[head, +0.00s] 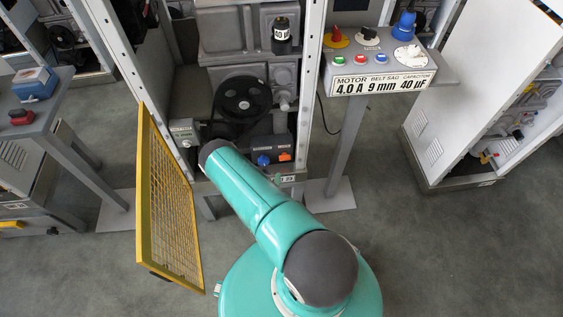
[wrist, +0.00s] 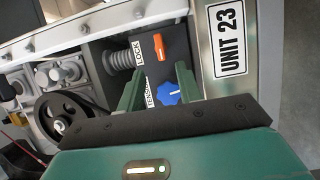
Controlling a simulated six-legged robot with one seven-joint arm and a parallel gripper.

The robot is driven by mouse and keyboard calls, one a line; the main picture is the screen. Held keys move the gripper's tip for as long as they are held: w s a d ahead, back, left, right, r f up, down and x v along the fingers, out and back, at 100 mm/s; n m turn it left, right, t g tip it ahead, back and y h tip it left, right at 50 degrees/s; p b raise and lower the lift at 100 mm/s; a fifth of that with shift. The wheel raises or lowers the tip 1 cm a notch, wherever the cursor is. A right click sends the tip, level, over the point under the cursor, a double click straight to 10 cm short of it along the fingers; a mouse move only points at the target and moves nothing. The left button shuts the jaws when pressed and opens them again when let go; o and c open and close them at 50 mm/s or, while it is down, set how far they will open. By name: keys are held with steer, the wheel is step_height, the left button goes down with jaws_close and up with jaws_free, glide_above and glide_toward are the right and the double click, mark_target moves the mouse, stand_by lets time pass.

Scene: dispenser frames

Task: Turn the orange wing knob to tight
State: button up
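The orange wing knob (wrist: 160,47) sits on a dark panel beside a label reading LOCK in the wrist view. It lies roughly lengthwise, slightly tilted. In the head view it is a small orange spot (head: 285,156) low in the machine frame. A blue star knob (wrist: 168,92) is nearer to me on the same panel, beside a partly hidden tension label. My gripper (wrist: 160,67) is open, its two green fingers apart and empty. In the picture the blue knob lies between the fingers and the orange knob just beyond their tips. The gripper is hidden in the head view.
A black pulley (wrist: 68,118) and a spring (wrist: 122,59) are left of the panel. The UNIT 23 post (wrist: 229,40) stands close on the right. A yellow mesh guard (head: 168,205) stands open at left. A control box (head: 375,70) is at upper right.

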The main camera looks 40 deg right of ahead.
mark_target(285, 157)
steer(key=x, duration=0.9)
steer(key=shift+w+d, duration=0.2)
steer(key=shift+d, duration=0.1)
jaws_close()
